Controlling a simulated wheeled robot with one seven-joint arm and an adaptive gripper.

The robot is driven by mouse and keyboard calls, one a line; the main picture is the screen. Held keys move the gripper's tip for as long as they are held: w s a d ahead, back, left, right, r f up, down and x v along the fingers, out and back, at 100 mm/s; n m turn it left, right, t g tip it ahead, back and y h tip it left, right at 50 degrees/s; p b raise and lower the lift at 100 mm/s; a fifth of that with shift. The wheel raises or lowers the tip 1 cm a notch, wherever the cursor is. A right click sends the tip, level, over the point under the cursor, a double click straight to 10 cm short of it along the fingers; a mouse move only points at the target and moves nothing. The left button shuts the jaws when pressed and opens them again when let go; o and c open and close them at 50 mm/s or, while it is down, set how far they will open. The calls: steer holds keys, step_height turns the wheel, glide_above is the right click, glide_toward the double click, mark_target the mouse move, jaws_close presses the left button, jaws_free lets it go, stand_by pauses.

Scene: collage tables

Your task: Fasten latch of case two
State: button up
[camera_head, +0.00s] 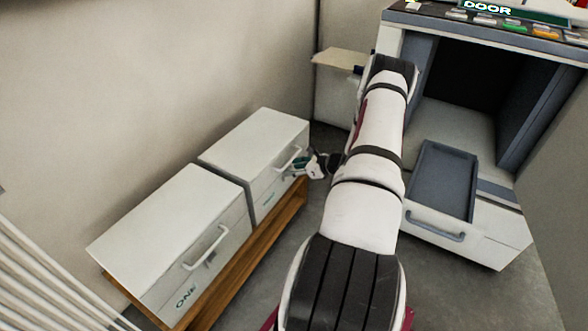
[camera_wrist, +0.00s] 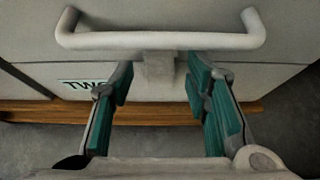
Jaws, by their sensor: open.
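Case two (camera_head: 258,138) is the farther of two white cases on a wooden bench in the head view. In the wrist view its front (camera_wrist: 285,50) fills the upper part, with a pale bar handle (camera_wrist: 160,41) and a partly cut-off "TWO" label (camera_wrist: 82,86). A small grey latch (camera_wrist: 158,68) sits just below the middle of the handle. My gripper (camera_wrist: 160,80) is open, its teal-padded fingers on either side of the latch with nothing between them gripped. In the head view my gripper (camera_head: 301,165) is at case two's front. I cannot tell whether the fingers touch the case.
Case one (camera_head: 170,225) stands nearer on the same wooden bench (camera_head: 240,255). A wall runs behind both cases. On the right is a large open-fronted machine with a dark tray (camera_head: 443,180). Grey floor shows between bench and machine.

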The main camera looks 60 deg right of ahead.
steer(key=v, duration=1.1)
steer(key=shift+s+r, duration=0.2)
steer(key=shift+s, duration=0.1)
